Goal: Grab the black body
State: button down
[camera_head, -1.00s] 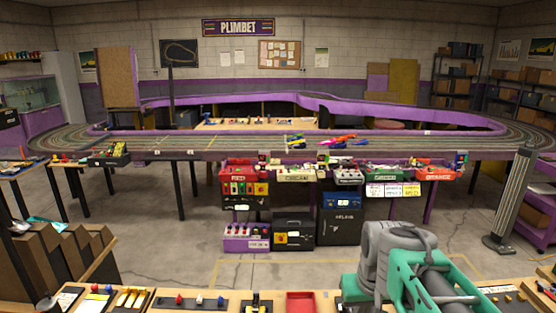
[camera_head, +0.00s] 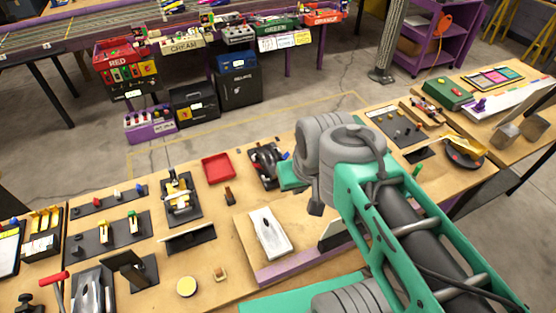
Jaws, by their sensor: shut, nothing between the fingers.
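A small, dark, car-like shape (camera_head: 264,158) sits on a dark mat on the workbench, just left of my arm. It may be the black body, but it is too small to be sure. A pale silver body (camera_head: 268,229) lies on a white board nearer to me. Another silver-and-black body (camera_head: 93,291) stands at the bottom left. My grey and green arm fills the right middle and hides part of the bench. I cannot make out my gripper or its fingers.
A purple strip edges the board beside my arm. Beyond lie open floor, labelled bins, the track and a purple shelf (camera_head: 440,40).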

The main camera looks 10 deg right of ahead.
aim_at(269, 158)
jog(key=k, duration=0.5)
jog(key=u, duration=3.55)
jog(key=k, duration=0.4)
jog(key=z, duration=1.15)
